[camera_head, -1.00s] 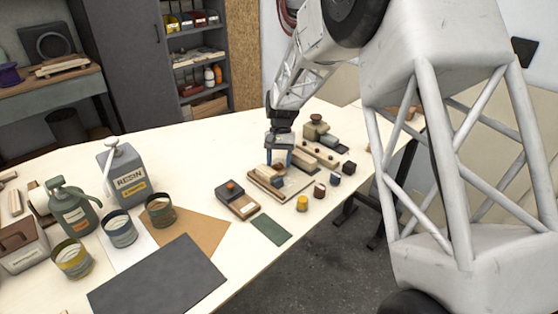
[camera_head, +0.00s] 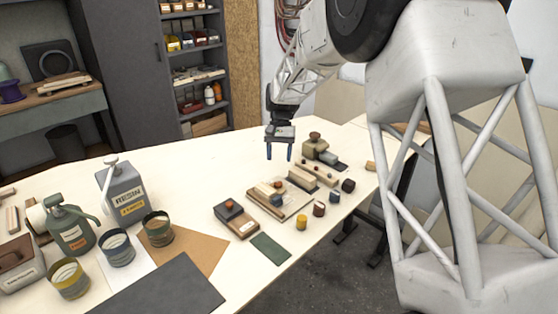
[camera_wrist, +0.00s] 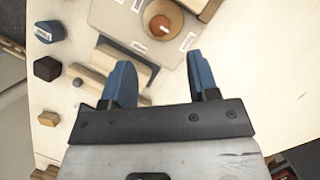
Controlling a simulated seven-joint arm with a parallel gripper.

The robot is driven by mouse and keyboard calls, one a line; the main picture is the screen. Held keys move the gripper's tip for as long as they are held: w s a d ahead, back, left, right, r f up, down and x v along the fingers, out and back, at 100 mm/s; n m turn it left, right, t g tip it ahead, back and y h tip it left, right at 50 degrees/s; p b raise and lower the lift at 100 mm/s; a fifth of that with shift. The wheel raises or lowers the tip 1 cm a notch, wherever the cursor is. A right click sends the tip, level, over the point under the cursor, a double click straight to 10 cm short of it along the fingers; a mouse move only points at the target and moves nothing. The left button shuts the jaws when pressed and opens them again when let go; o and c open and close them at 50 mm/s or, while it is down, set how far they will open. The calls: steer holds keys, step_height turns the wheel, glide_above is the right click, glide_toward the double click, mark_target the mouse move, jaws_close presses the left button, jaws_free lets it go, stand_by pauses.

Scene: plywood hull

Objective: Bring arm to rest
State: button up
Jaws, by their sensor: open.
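My gripper (camera_head: 279,152) hangs above the far part of the white table (camera_head: 185,143), fingers pointing down. Its two blue fingers are apart with nothing between them. In the wrist view the open gripper (camera_wrist: 160,80) is above a wooden block and a board that carries a round wooden piece with an orange-red top (camera_wrist: 160,22).
Small coloured pieces, including a yellow one (camera_head: 301,222) and a dark one (camera_head: 348,185), stand along the table's right edge. A resin container (camera_head: 123,192), a green pump bottle (camera_head: 70,230) and several cans stand at left. A dark mat (camera_head: 160,290) lies in front.

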stand_by(0.4)
steer(key=s+d+r+t, duration=0.2)
steer(key=s+d+r, duration=0.45)
steer(key=s, duration=0.45)
steer(key=s+d+r+t, duration=0.2)
steer(key=s+d+r, duration=0.45)
steer(key=s, duration=0.45)
steer(key=s+d+f+t, duration=0.1)
steer(key=s+d, duration=0.2)
steer(key=s, duration=0.9)
steer(key=s+d+f+n+t, duration=0.1)
steer(key=s+d+t, duration=0.1)
steer(key=s, duration=1)
steer(key=shift+d+h, duration=0.3)
steer(key=shift+d, duration=0.15)
